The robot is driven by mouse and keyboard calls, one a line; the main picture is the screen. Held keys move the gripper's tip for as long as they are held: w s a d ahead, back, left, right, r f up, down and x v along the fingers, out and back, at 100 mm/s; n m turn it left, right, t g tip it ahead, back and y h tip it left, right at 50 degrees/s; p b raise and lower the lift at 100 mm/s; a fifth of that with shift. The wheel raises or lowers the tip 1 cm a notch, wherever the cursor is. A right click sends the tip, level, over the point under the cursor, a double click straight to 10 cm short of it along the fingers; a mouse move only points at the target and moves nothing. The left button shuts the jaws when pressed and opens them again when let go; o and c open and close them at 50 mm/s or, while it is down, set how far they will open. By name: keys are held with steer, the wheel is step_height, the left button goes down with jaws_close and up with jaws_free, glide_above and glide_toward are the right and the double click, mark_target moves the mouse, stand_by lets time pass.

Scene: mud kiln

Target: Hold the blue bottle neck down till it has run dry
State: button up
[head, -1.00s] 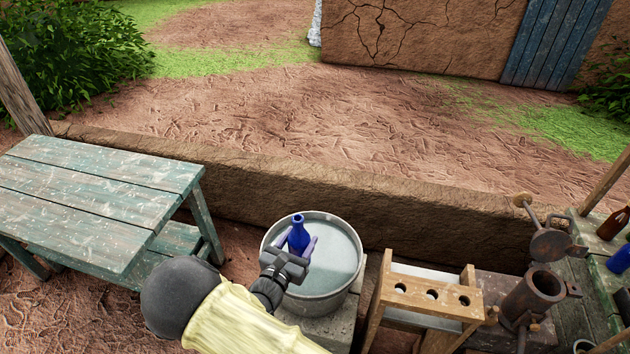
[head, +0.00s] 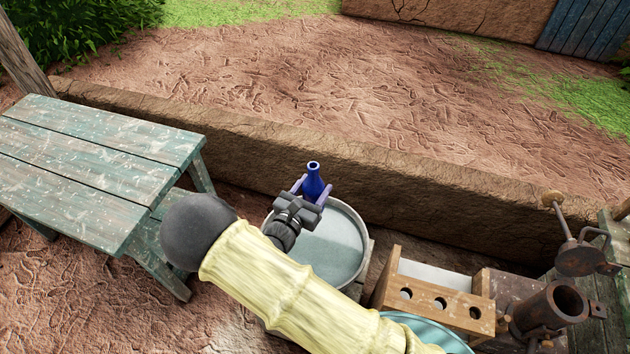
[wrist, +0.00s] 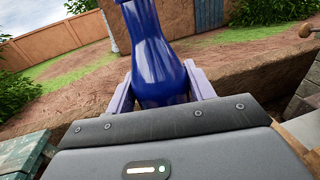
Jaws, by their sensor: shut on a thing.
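The blue bottle (head: 313,183) is held upright, neck up, with its open mouth showing at the top in the head view. My gripper (head: 312,190) is shut on the bottle's body, a finger on each side. In the wrist view the bottle (wrist: 160,70) stands between the two fingers (wrist: 160,88), its neck cut off by the top edge. The bottle and gripper are in front of the far side of a round metal tub (head: 352,212) of water, above its rim in the picture. What is inside the bottle cannot be seen.
A wooden rack with round holes (head: 440,297) stands right of the tub. A rusty metal cylinder with a lid (head: 555,308) is further right. A worn green table (head: 85,170) stands at left. A low mud wall (head: 420,190) runs behind.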

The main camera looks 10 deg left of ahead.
mark_target(313, 198)
steer(key=shift+s+r, duration=0.1)
steer(key=shift+s, duration=0.05)
step_height(313, 198, down, 3)
steer(key=b, duration=0.2)
steer(key=shift+f+b, duration=0.2)
steer(key=shift+b, duration=0.1)
steer(key=shift+w+d+f, duration=0.15)
steer(key=shift+w+f, duration=0.05)
steer(key=shift+f, duration=0.2)
steer(key=shift+s, duration=0.15)
steer(key=shift+a+b, duration=0.2)
steer(key=shift+b, duration=0.15)
